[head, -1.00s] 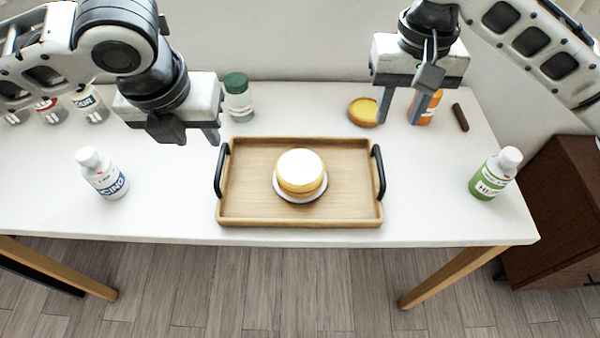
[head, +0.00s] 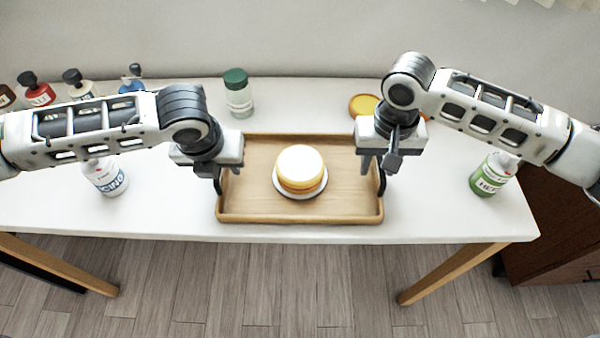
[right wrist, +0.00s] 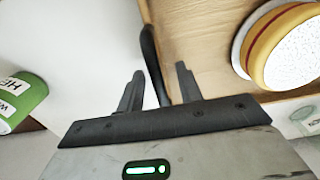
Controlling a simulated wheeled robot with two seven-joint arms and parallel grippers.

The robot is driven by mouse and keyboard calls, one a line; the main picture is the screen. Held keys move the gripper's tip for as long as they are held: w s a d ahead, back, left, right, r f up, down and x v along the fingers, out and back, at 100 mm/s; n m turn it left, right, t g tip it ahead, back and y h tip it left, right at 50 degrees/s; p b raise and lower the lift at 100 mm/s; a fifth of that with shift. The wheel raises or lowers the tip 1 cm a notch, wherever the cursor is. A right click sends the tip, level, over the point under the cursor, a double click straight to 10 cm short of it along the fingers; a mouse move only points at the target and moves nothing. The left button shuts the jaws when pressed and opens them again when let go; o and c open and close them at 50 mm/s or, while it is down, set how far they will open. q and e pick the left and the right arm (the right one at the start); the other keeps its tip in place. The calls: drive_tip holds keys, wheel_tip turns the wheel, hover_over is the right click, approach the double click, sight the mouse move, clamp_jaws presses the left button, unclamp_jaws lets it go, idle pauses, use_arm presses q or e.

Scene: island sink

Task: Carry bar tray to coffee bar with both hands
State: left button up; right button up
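The wooden bar tray (head: 255,216) lies flat on the white table, with a black handle at each short end. A round yellow-and-white item (head: 300,168) stands on a white saucer (head: 299,196) in the tray's middle. My left gripper (head: 226,178) is at the tray's left end, over the left handle, which it mostly hides; its fingers look apart. My right gripper (head: 376,170) is at the right end. In the right wrist view its fingers (right wrist: 158,82) are spread, with the black right handle (right wrist: 154,62) between them and no clear grip on it.
A white-and-blue bottle (head: 108,180) stands left of the tray and a green bottle (head: 490,176) right of it. A green-capped jar (head: 238,98) and a yellow lid (head: 363,105) are behind. A dark brown cabinet (head: 555,230) stands at the right.

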use_arm(q)
drive_tip(key=shift+w+f, duration=0.1)
drive_tip(key=shift+f, duration=0.35)
use_arm(e)
drive_tip(key=shift+f, duration=0.45)
use_arm(q)
clamp_jaws()
use_arm(e)
clamp_jaws()
use_arm(q)
drive_tip(key=shift+r, duration=0.1)
use_arm(e)
drive_tip(key=shift+r, duration=0.1)
